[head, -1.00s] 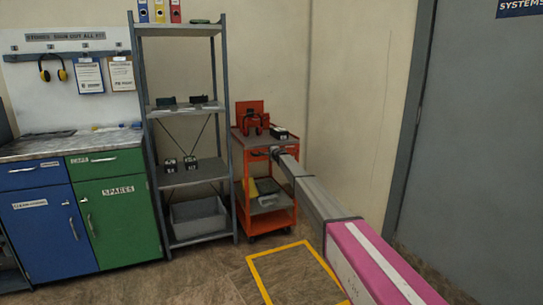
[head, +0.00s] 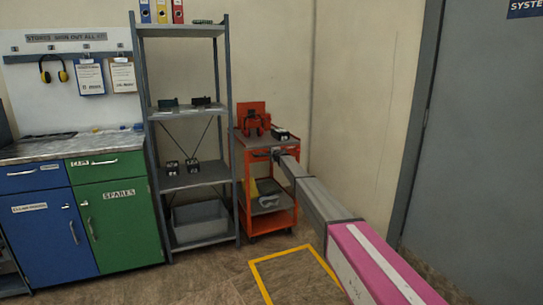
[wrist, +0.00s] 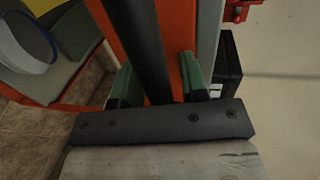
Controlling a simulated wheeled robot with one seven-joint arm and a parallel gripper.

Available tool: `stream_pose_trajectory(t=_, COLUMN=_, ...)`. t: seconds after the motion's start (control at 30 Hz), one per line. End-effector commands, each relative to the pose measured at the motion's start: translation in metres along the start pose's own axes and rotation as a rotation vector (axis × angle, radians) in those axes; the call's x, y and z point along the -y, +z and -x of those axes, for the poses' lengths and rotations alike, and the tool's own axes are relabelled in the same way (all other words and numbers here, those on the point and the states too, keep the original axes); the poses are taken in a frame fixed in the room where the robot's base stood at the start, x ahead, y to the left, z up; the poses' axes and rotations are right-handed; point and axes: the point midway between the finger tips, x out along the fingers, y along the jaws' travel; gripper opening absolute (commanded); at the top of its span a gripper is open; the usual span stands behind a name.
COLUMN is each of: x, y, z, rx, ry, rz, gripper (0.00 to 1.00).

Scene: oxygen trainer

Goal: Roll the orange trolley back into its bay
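The orange trolley (head: 294,186) stands upright at the back wall, right of the grey shelving. Its bay appears to be the yellow floor outline (head: 283,253) in front of it; the near part of the outline is cut off. The trolley is behind the outline. My gripper (head: 277,154) is at the trolley's upper front edge. In the wrist view, the green-padded fingers of my gripper (wrist: 157,85) straddle a dark bar (wrist: 137,35), apparently the trolley's handle. Orange shows between the bar and the right finger, so they are apart. Contact with the left finger is unclear.
The grey shelving (head: 231,120) stands close to the trolley's left. Blue (head: 45,235) and green (head: 122,225) cabinets are further left. A grey door (head: 480,150) is at the right. Red and black items stand on the trolley's top. The floor inside the outline looks clear.

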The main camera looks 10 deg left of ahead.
Motion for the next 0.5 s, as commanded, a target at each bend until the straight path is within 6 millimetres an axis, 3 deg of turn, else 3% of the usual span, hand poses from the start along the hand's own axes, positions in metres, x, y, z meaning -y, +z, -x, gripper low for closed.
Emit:
stream_pose_trajectory(t=0.33, x=0.0, y=0.0, z=0.001, rx=0.0, ry=0.0, rz=0.0, gripper=0.46)
stream_pose_trajectory(t=0.5, x=0.0, y=0.0, z=0.013, rx=0.0, ry=0.0, rz=0.0, gripper=0.46)
